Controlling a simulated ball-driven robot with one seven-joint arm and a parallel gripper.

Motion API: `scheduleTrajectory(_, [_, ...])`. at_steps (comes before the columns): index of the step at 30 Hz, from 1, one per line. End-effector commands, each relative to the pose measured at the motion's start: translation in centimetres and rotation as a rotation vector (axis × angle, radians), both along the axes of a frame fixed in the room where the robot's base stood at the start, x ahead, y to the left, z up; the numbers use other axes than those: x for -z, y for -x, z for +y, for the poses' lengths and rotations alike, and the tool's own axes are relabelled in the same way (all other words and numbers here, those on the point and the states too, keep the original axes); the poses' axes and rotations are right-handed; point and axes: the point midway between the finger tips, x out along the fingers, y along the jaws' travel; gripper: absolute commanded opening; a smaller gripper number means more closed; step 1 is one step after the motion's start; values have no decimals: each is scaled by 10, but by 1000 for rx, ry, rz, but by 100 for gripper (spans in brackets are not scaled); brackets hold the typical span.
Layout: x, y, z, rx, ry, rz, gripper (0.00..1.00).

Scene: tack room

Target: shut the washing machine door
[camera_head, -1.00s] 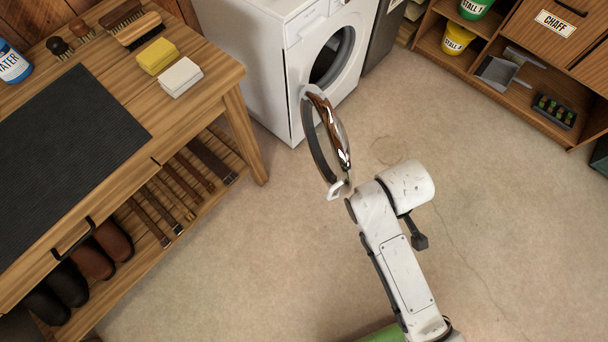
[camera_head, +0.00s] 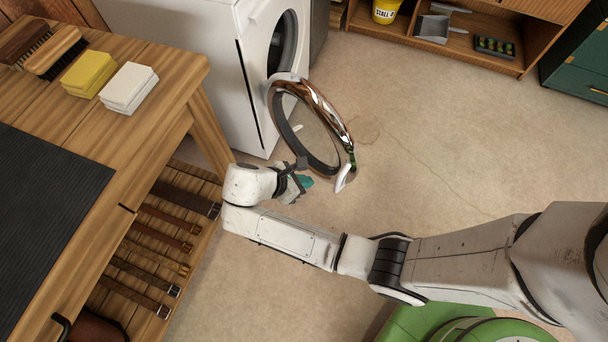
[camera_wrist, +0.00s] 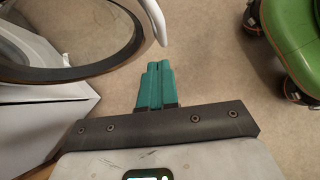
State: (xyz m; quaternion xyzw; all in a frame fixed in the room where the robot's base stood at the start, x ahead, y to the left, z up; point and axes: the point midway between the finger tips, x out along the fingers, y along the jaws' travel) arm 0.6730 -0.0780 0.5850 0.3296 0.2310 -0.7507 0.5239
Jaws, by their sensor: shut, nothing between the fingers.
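The white washing machine (camera_head: 217,62) stands at the upper middle of the head view. Its round door (camera_head: 318,101), with a chrome rim and clear glass, stands wide open on the floor side, showing the dark drum opening (camera_head: 284,42). A white handle (camera_head: 346,177) sits on the door's free edge. My gripper (camera_head: 304,182) is low beside the door, on the left of the handle in the head view. In the wrist view the teal fingers (camera_wrist: 155,84) are shut and empty. The door (camera_wrist: 79,40) fills the upper left there, and its white handle (camera_wrist: 154,22) lies just beyond the fingertips.
A wooden cabinet (camera_head: 516,62) is at upper right. Open floor (camera_head: 450,140) lies right of the door.

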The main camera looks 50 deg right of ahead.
Motion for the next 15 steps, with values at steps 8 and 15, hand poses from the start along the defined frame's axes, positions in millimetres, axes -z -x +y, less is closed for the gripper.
scheduleTrajectory(8, [44,14,-36,6,-1,2,0])
scheduleTrajectory(15, [58,26,-67,6,-3,-1,0])
